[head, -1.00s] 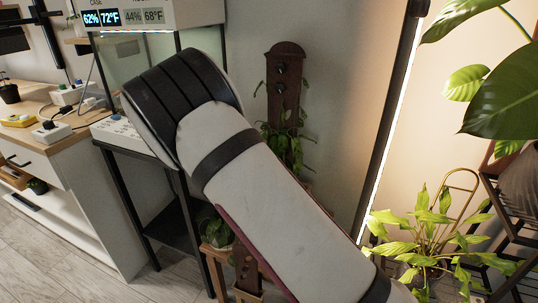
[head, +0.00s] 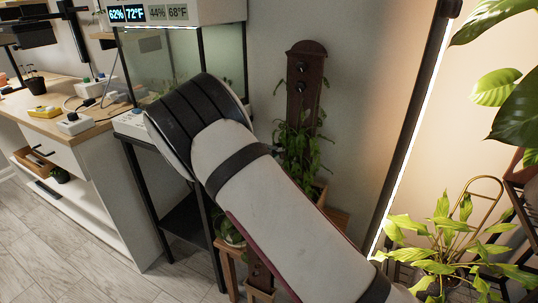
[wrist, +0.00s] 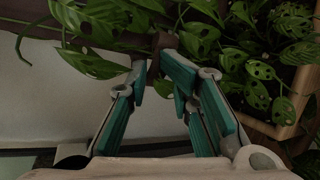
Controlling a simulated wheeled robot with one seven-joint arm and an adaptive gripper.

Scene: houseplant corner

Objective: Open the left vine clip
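A dark wooden board (head: 304,100) with two small dark round fittings (head: 302,69) stands against the wall in the head view, with a vine plant (head: 301,145) growing up it. I cannot tell whether these fittings are vine clips, and I make out no left clip for certain. In the wrist view, my gripper (wrist: 160,75) has its teal fingers apart with nothing visible between them. Vine leaves (wrist: 210,40) and a dark brown wooden piece (wrist: 164,42) lie just beyond the fingertips. In the head view my own arm hides the gripper.
A glass case (head: 172,60) on a dark stand is left of the board. A wooden-topped cabinet (head: 95,128) with small devices stands farther left. A lit light bar (head: 412,130) and a leafy plant (head: 445,235) are right. Wooden floor (head: 70,255) shows lower left.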

